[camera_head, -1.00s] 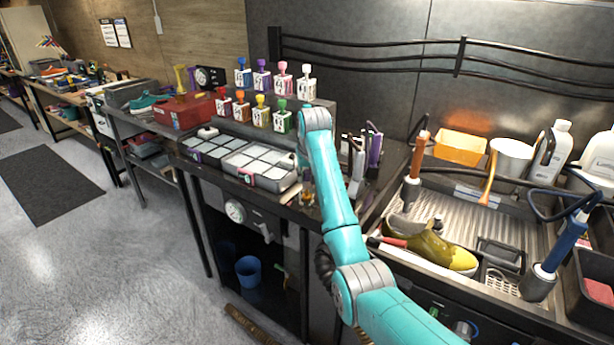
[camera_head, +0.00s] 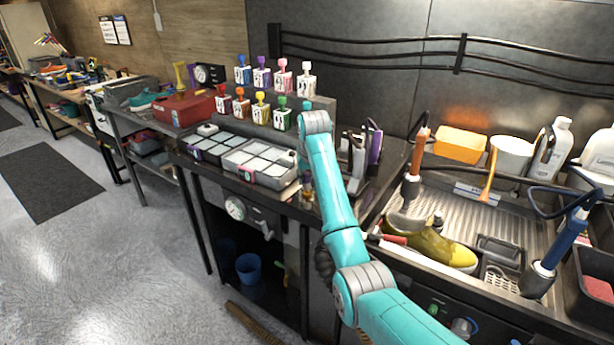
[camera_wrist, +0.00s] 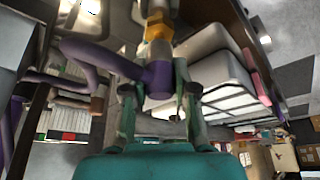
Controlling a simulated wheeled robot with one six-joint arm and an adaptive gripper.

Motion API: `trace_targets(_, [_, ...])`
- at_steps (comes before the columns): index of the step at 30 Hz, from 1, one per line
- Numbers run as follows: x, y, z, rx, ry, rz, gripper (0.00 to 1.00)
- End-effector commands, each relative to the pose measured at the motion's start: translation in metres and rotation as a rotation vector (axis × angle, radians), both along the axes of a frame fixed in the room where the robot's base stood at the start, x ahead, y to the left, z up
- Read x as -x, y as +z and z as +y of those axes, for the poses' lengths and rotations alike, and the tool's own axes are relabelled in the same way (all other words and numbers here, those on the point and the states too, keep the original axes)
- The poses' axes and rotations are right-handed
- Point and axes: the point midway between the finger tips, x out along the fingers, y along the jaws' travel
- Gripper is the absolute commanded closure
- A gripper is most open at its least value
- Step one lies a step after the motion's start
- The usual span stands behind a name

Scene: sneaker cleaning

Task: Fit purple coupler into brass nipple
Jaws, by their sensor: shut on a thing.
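In the wrist view, the purple coupler (camera_wrist: 158,77) sits between the two fingers of my gripper (camera_wrist: 159,92), which is shut on it. A purple hose (camera_wrist: 90,52) runs from the coupler toward the left. The brass nipple (camera_wrist: 158,24) is just beyond the coupler and roughly in line with it. The coupler's far end is at or very near the nipple's near end; I cannot tell whether they are engaged.
White-lidded trays (camera_head: 262,176) stand on the bench left of my arm. Colored bottles (camera_head: 282,114) stand on the rack behind. A dark stand with a purple-handled tool (camera_head: 375,145) is close on the right. The sink with a yellow shoe (camera_head: 440,250) is farther right.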

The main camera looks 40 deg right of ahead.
Motion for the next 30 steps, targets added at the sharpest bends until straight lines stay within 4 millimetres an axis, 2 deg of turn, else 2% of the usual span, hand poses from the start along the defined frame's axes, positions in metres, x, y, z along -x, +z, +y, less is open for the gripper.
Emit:
trace_targets(26, [0.000, -0.018, 0.000, 0.000, 0.000, -0.001, 1.00])
trace_targets(27, [0.000, -0.018, 0.000, 0.000, 0.000, -0.001, 0.63])
trace_targets(29, [0.000, -0.018, 0.000, 0.000, 0.000, -0.001, 0.48])
trace_targets(30, [0.000, -0.018, 0.000, 0.000, 0.000, -0.001, 0.43])
